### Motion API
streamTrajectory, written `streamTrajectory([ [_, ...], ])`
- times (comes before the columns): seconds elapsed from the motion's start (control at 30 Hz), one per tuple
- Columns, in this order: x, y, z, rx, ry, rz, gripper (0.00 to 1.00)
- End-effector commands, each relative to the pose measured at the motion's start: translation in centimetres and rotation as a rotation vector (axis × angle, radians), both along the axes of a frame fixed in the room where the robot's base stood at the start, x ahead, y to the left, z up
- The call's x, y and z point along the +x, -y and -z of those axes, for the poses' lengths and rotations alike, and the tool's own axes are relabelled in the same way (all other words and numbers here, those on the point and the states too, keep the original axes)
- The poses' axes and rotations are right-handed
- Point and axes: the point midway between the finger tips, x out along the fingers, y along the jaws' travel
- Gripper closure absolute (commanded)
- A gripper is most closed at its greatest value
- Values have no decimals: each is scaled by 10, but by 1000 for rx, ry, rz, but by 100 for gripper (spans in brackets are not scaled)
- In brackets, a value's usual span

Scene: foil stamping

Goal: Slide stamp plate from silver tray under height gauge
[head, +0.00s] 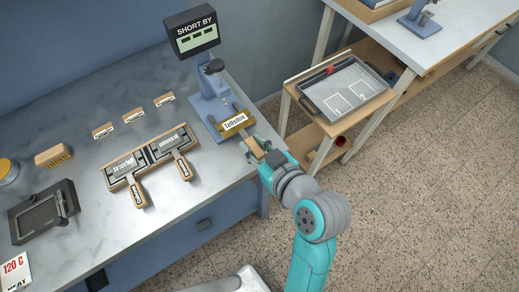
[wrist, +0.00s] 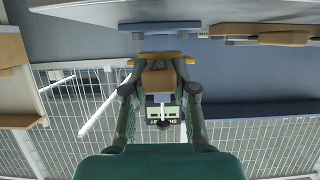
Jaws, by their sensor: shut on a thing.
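My gripper (head: 262,158) is shut on the wooden handle (head: 254,147) of a stamp plate (head: 235,122), a brass-coloured block with a white name label. The handle also shows between my fingers in the wrist view (wrist: 158,80). The plate is at the front of the blue height gauge (head: 213,106), over its base. I cannot tell whether it rests there or how far under the gauge's head it reaches. The gauge's display (head: 192,33) reads "SHORT BY" with green dashes. The silver tray (head: 387,92) is on a wooden stand at the right, with two white outlines and a red object.
A rack (head: 110,182) with two handled plates lies left of the gauge on the marble bench (head: 80,125). Several small labelled blocks (head: 133,115) stand behind it. A dark fixture (head: 43,211) is at far left. Floor (head: 410,210) right of my arm is clear.

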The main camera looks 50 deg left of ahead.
Motion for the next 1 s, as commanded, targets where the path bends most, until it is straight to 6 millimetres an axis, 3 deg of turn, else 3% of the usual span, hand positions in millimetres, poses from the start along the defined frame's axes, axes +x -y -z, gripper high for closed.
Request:
streamTrajectory([
  [0.73,4,-50,3,2,1,-1,100],
  [1.0,4,-50,17,2,0,0,100],
])
